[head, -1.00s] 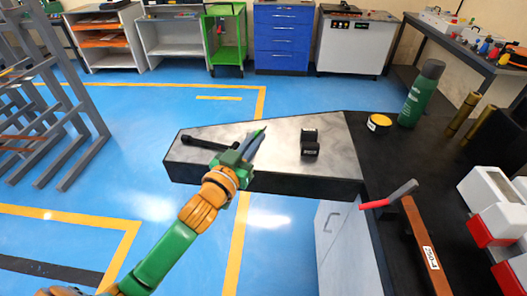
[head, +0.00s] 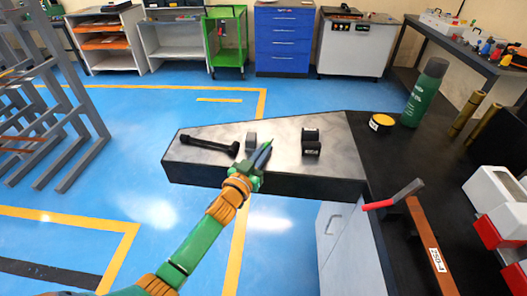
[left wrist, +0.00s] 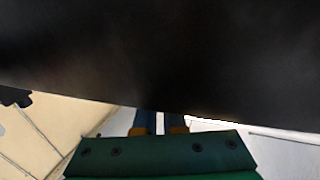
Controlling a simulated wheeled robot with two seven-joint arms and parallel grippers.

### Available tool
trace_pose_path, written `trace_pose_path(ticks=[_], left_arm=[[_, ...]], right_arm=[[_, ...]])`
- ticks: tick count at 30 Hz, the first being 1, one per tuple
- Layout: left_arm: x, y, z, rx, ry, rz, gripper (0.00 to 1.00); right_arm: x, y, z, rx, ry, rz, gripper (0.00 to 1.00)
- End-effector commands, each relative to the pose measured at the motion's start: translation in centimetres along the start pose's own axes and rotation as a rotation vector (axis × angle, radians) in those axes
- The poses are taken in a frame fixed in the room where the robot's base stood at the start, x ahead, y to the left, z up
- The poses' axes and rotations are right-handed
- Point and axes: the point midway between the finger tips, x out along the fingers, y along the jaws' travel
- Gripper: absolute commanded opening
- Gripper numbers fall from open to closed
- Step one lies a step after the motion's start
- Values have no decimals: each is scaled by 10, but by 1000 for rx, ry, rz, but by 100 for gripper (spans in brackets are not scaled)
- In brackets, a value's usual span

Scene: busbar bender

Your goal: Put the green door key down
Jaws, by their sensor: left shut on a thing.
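My left gripper (head: 264,152) is over the front part of the grey metal plate (head: 283,143) and points away from me. Its fingers are close together and shut on the green door key (head: 269,146), of which only a sliver of green shows at the fingertips. I cannot tell whether the key touches the plate. In the left wrist view the fingers (left wrist: 160,122) show at the bottom, and a dark surface fills most of the picture and hides the key. My right gripper is not in view.
A black lever (head: 208,143) lies at the plate's left, with a small grey-and-black block (head: 251,139) behind my gripper and a black block (head: 310,142) to its right. A green spray can (head: 425,93), yellow tin (head: 381,122) and red-handled tool (head: 395,194) are on the dark bench.

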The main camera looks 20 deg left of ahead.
Motion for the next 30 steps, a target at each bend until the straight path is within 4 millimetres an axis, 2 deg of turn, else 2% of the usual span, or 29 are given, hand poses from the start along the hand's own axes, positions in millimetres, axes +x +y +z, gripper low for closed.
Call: trace_pose_path(ticks=[1,2,3,10,14,17,22,27,30], left_arm=[[0,0,2,-1,0,0,10],[0,0,1,0,0,0,18],[0,0,1,0,0,0,20],[0,0,1,0,0,0,20],[-3,0,-6,0,-1,0,20],[-19,0,-6,-3,-5,-1,20],[-60,0,-8,-2,-6,-1,20],[-97,0,-6,-2,-5,-2,20],[-111,0,-4,-2,-3,-2,20]], right_arm=[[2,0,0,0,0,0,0],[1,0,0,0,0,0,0],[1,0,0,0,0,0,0],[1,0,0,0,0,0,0],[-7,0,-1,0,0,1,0],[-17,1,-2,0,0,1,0],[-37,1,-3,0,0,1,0],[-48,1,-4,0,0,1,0],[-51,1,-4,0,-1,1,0]])
